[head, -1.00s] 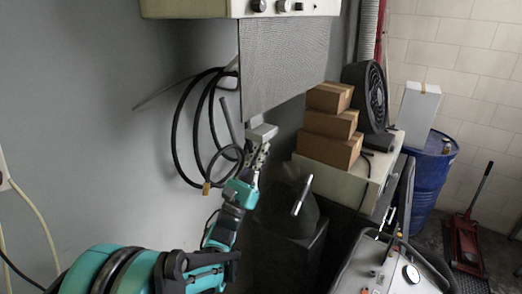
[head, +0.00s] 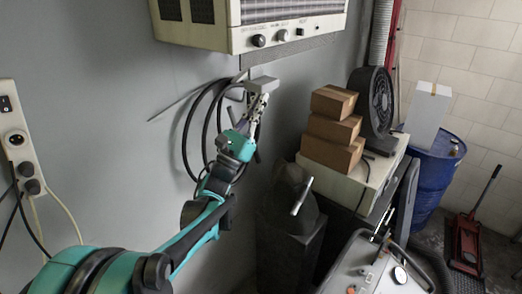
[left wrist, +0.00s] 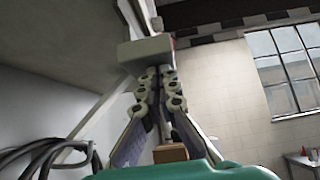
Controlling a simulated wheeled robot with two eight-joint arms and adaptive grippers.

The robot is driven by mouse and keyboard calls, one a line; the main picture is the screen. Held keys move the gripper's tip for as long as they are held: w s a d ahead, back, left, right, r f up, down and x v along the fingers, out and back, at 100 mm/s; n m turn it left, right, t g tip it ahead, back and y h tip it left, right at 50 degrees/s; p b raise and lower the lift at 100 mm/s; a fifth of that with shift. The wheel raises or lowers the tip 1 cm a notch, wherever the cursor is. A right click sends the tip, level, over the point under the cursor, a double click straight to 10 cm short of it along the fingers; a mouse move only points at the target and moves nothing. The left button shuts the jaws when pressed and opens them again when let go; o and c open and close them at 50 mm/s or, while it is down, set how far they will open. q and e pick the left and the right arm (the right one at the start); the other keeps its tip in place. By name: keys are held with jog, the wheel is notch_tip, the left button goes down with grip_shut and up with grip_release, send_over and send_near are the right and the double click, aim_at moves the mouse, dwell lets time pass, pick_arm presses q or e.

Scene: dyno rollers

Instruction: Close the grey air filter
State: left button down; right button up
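The grey air filter (head: 292,50) shows in the head view as a narrow strip of mesh below the white wall unit (head: 285,28); the rest of it is hidden. My left gripper (head: 262,84) is just under the filter's lower left part, its tips pointing up. Its fingers look shut, with a grey block at the tips. In the left wrist view the gripper (left wrist: 147,52) reaches up close to a large pale surface at the upper left. I cannot tell whether it touches the filter. My right gripper is not in view.
Black cables (head: 200,125) hang on the wall behind my left arm. Stacked cardboard boxes (head: 333,130) and a black fan (head: 376,100) stand on a cabinet to the right. A socket strip (head: 22,150) is at the far left. A blue barrel (head: 432,175) stands further right.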

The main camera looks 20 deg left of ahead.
aim_at(255, 88)
pick_arm(q)
jog(key=r+p, duration=0.1)
jog(key=r, duration=0.3)
jog(key=shift+d+r+p, duration=0.2)
jog(key=shift+r+p, duration=0.1)
jog(key=shift+p, duration=0.1)
jog(key=shift+a+r, duration=0.1)
jog(key=shift+r, duration=0.3)
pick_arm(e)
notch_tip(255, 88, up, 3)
pick_arm(q)
jog(key=s+a+f+b, duration=0.2)
jog(key=s+f+b, duration=0.3)
jog(key=f, duration=0.6)
jog(key=shift+s+f+b, duration=0.35)
jog(key=shift+s+b, duration=0.05)
jog(key=shift+s, duration=0.4)
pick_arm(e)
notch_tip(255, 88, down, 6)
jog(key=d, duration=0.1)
